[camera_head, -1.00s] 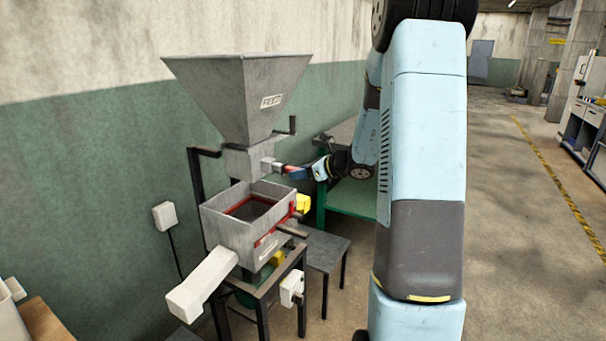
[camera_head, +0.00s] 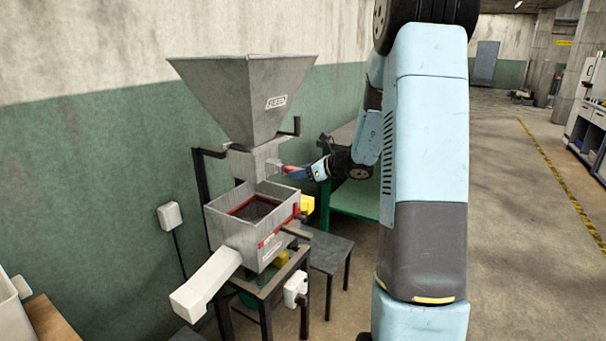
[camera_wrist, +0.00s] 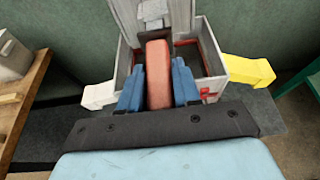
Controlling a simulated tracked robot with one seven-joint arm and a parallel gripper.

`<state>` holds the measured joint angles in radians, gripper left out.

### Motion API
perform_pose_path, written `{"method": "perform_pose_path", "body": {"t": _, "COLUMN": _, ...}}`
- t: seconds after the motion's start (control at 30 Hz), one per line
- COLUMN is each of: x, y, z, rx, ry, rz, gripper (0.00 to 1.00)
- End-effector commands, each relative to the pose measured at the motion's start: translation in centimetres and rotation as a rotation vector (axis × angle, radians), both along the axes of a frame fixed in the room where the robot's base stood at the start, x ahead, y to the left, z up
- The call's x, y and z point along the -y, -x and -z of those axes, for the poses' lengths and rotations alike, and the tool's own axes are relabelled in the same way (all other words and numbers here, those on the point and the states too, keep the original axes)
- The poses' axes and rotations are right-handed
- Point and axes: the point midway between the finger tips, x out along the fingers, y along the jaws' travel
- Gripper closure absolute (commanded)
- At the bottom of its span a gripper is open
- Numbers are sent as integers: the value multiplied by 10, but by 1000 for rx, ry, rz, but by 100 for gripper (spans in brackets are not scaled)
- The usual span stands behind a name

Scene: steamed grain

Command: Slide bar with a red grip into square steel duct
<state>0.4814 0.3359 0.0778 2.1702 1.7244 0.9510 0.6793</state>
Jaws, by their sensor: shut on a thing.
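The red grip (camera_head: 291,170) of the bar is at the side of the hopper's throat, with its far end close to the square steel duct (camera_head: 273,167). My gripper (camera_head: 310,173) is shut on the red grip from the right side. In the wrist view the red grip (camera_wrist: 158,78) stands between my two blue fingers (camera_wrist: 158,68), pointing up the picture toward the light grey duct (camera_wrist: 152,12). Little or none of the bar beyond the grip shows; I cannot tell exactly how deep it sits in the duct.
The grey hopper (camera_head: 240,95) stands above an open box with a red inner rim (camera_head: 210,222). A white chute (camera_head: 205,285) and a yellow spout (camera_head: 307,205) stick out of the box. A green bench (camera_head: 355,202) stands behind my arm. The floor at the right is clear.

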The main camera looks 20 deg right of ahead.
Motion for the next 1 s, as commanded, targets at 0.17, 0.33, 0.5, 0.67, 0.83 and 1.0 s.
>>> {"method": "perform_pose_path", "body": {"t": 0.17, "x": -2, "y": -3, "z": 0, "rx": 1, "ry": -1, "rz": 0, "gripper": 100}}
{"method": "perform_pose_path", "body": {"t": 0.33, "x": -4, "y": -5, "z": 0, "rx": 1, "ry": -1, "rz": 0, "gripper": 100}}
{"method": "perform_pose_path", "body": {"t": 0.5, "x": -5, "y": -7, "z": 0, "rx": 1, "ry": -1, "rz": 0, "gripper": 100}}
{"method": "perform_pose_path", "body": {"t": 0.67, "x": -7, "y": -9, "z": 0, "rx": 1, "ry": -1, "rz": 0, "gripper": 100}}
{"method": "perform_pose_path", "body": {"t": 0.83, "x": -9, "y": -11, "z": -1, "rx": 1, "ry": -1, "rz": 0, "gripper": 100}}
{"method": "perform_pose_path", "body": {"t": 1.0, "x": -9, "y": -11, "z": -1, "rx": 1, "ry": -1, "rz": 0, "gripper": 100}}
